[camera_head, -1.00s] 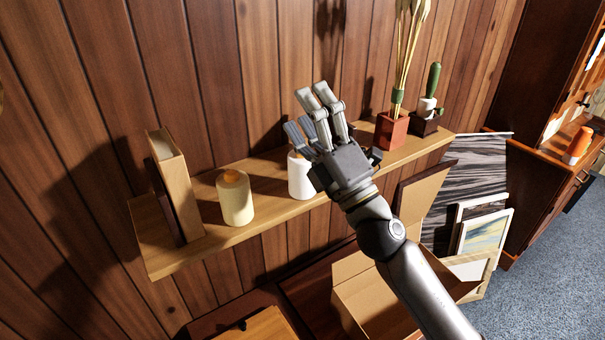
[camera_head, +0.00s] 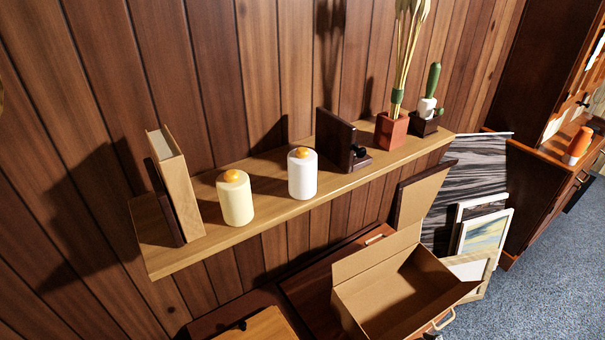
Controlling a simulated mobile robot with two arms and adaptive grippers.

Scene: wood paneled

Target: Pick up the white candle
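The white candle (camera_head: 302,176) stands upright on the wooden wall shelf (camera_head: 270,220), near its middle. It has an orange-yellow top and is fully visible. A cream candle (camera_head: 235,199) with a similar top stands to its left, a gap apart. Neither of my grippers is in view, and nothing touches the white candle.
A book (camera_head: 178,185) stands at the shelf's left end. A dark bookend (camera_head: 343,142) is close right of the white candle, then a red pot (camera_head: 391,130) with tall stems and a small cactus (camera_head: 432,85). An open cardboard box (camera_head: 357,264) is below.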

